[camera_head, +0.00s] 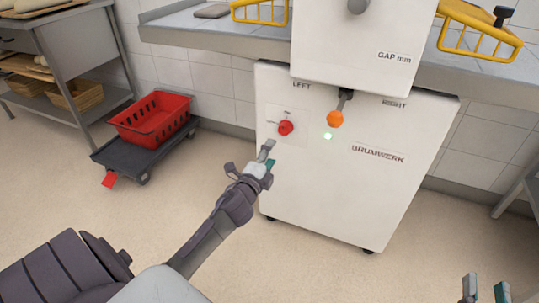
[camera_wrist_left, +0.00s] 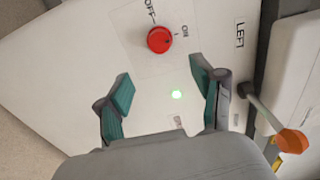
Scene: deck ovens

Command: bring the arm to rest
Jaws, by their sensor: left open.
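My left arm reaches in from the lower left of the head view. Its left gripper (camera_head: 268,156) is open and empty in front of the white machine (camera_head: 350,190), just below the red knob (camera_head: 285,128). In the left wrist view, the open fingers of the left gripper (camera_wrist_left: 163,84) frame the panel and a lit green light (camera_wrist_left: 176,95). The red knob (camera_wrist_left: 160,39) is beyond the fingertips, apart from them, between OFF and ON labels. My right gripper (camera_head: 485,289) shows only its fingertips at the bottom right edge; they stand apart with nothing visible between them.
An orange-tipped lever (camera_head: 335,119) hangs on the machine front, right of the knob. Yellow wire guards (camera_head: 478,30) stick out above. A red crate (camera_head: 152,119) sits on a dark wheeled dolly (camera_head: 135,158) at left. Open floor (camera_head: 310,272) lies in front of the machine.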

